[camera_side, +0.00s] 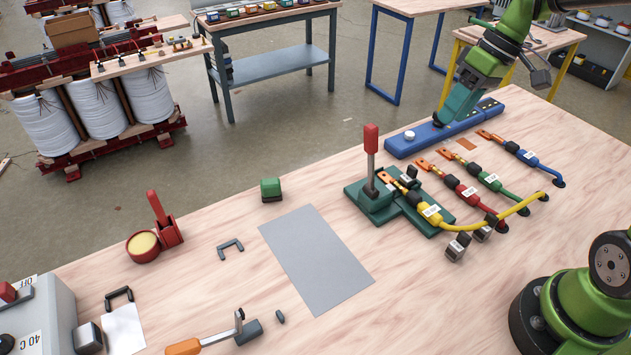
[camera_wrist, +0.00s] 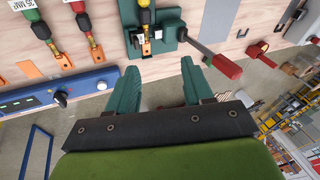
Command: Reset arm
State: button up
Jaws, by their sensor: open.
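My gripper (camera_side: 461,104) is at the top right of the side view, at the blue bar fixture along the table's back edge. In the wrist view its two green fingers (camera_wrist: 160,88) stand apart with nothing between them. The blue bar (camera_side: 425,138) with a white knob also shows at the left of the wrist view (camera_wrist: 35,95). A green press fixture (camera_side: 365,197) with a red-handled upright lever stands in front of the bar. A yellow cable (camera_side: 456,223) has its orange lug end at the fixture. Whether the fingertips touch the bar is unclear.
Red (camera_side: 470,193), green (camera_side: 489,181) and blue (camera_side: 529,158) cables lie right of the fixture. A grey sheet (camera_side: 316,258), a small green block (camera_side: 271,188), a red pot (camera_side: 143,245) and an orange-handled tool (camera_side: 200,343) lie on the wooden table.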

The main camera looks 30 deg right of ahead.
jog(key=s+a+r+m+t+h, duration=0.2)
jog(key=s+a+m+t, duration=0.3)
jog(key=s, duration=0.6)
jog(key=shift+a+r+m+t, duration=0.3)
jog(key=shift+a+r+m, duration=0.05)
jog(key=shift+m, duration=0.05)
